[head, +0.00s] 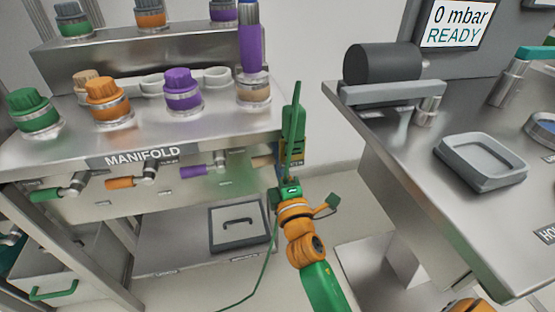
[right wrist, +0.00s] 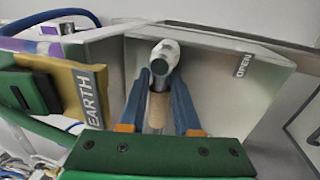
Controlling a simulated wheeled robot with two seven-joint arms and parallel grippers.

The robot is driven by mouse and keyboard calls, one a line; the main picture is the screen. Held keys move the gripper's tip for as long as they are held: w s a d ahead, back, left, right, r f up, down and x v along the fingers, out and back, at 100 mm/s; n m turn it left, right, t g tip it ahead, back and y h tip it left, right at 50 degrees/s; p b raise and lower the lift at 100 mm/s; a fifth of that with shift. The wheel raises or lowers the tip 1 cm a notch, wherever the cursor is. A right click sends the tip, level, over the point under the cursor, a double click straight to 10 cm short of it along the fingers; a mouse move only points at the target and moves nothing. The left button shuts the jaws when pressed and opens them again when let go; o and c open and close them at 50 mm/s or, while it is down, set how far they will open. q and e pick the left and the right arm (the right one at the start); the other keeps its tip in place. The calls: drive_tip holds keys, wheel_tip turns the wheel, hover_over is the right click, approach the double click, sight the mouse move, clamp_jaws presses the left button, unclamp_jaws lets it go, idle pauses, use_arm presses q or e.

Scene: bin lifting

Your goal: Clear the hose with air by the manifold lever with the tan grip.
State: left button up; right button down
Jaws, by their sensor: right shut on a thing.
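The manifold (head: 230,125) stands at the left in the head view, with a row of levers on its front. The tan grip (right wrist: 157,110) lies between the two blue fingers of my right gripper (right wrist: 162,112) in the right wrist view, which is shut on it. The lever's metal pivot (right wrist: 164,58) shows beyond it, left of the word OPEN. In the head view the tan grip (head: 262,161) is partly hidden beside my right gripper. A purple fitting with a blue top (head: 250,45) stands upright on the manifold's right end. My left gripper is out of view.
Green (head: 45,194), orange (head: 119,183) and purple (head: 192,171) lever grips sit left of the tan one. A yellow EARTH block (right wrist: 62,90) is close to my right gripper. A steel bench (head: 400,150) stands right, under a display (head: 458,22) reading 0 mbar READY.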

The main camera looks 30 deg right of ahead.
drive_tip(key=shift+r+m, duration=0.1)
drive_tip(key=shift+m, duration=0.2)
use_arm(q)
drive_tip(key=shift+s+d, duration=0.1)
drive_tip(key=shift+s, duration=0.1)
use_arm(e)
drive_tip(key=c, duration=0.6)
unclamp_jaws()
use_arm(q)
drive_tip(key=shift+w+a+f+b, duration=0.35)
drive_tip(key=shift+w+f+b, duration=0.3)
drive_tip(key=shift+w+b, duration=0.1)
use_arm(e)
drive_tip(key=v, duration=0.7)
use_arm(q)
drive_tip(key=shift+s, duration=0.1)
